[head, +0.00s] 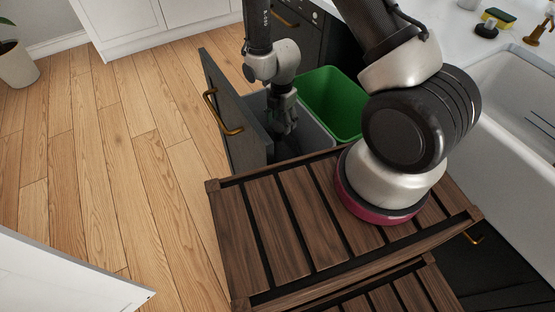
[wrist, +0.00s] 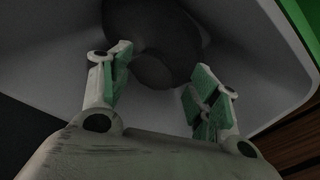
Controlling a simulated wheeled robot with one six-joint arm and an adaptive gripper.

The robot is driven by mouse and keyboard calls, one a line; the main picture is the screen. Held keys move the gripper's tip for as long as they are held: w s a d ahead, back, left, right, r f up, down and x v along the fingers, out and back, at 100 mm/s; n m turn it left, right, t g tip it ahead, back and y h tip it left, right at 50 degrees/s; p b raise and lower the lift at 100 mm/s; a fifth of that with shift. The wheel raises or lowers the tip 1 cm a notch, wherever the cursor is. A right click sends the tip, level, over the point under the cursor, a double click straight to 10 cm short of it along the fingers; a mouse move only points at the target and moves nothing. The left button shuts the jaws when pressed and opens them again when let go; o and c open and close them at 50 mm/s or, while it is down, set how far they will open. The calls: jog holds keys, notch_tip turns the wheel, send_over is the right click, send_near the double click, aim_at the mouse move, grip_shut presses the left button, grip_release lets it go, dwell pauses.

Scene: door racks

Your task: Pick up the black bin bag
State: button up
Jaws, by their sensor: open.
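The black bin bag (wrist: 165,45) shows in the wrist view as a dark rounded lump inside a grey bin. My gripper (wrist: 160,88) is open above it, with green-padded fingers on either side of the lump's near part. I cannot tell whether the fingers touch it. In the head view my gripper (head: 283,130) reaches down into the grey bin (head: 313,133) in the pulled-out drawer. The bag is mostly hidden there by the gripper and the drawer front.
A green bin (head: 335,100) stands right beside the grey one. The drawer front (head: 232,118) with a brass handle is close on the left. A slatted wooden rack (head: 290,225) lies in front. A white sink (head: 520,120) is at right.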

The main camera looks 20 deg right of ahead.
aim_at(278, 128)
jog(key=f, duration=0.2)
jog(key=a+f, duration=0.1)
jog(key=f, duration=0.2)
jog(key=shift+w+f, duration=0.1)
jog(key=shift+f, duration=0.2)
grip_shut()
